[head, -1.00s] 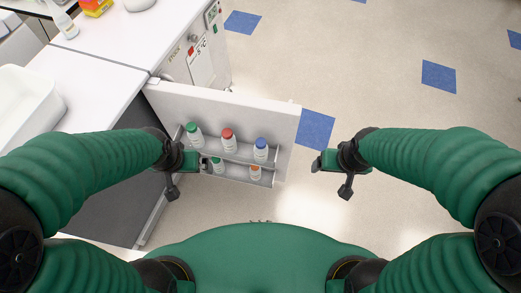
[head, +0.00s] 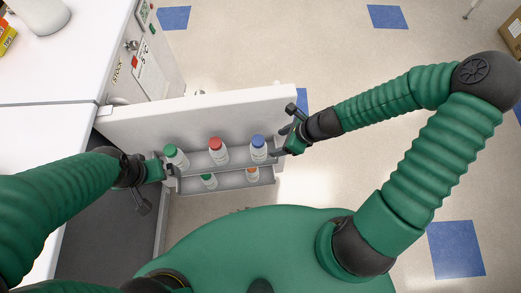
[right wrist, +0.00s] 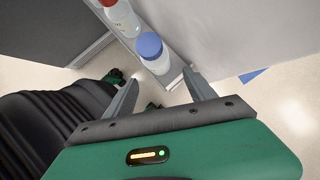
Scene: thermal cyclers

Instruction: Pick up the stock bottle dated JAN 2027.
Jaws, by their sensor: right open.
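Stock bottles stand on two racks inside the open door. The upper rack holds a green-capped bottle (head: 175,157), a red-capped bottle (head: 216,152) and a blue-capped bottle (head: 258,150). Below are a second green-capped bottle (head: 208,181) and an orange-capped bottle (head: 252,175). The dates are too small to read. My right gripper (head: 283,130) is open and empty, just right of the blue-capped bottle. In the right wrist view the blue-capped bottle (right wrist: 154,56) lies just beyond the open fingers (right wrist: 160,82). My left gripper (head: 157,188) is open at the rack's left end.
The open door (head: 200,115) stands out from the fridge, which has a STOCK label (head: 117,72). A white worktop (head: 60,70) is at the left.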

